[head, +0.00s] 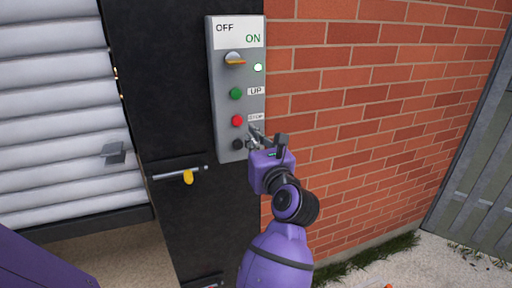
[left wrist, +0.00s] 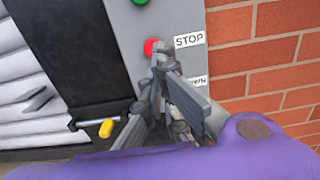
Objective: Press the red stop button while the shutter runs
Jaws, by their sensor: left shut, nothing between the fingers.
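The red stop button (head: 237,120) sits on a grey control box (head: 228,148), beside a STOP label and below the green UP button (head: 236,93). My left gripper (head: 254,132) is shut and empty, just right of and below the red button. In the left wrist view the red button (left wrist: 150,46) shows right at the fingertips (left wrist: 160,58), which partly cover it; I cannot tell whether they touch. The white slatted shutter (head: 55,115) at the left has a gap under its lower edge. My right gripper is not in view.
The rotary switch (head: 235,58) has its yellow pointer toward ON, and a small lamp (head: 258,67) is lit. A black button (head: 238,144) sits below the red one. A bolt with a yellow handle (head: 188,177) sticks out of the black post. A brick wall (head: 360,110) is right.

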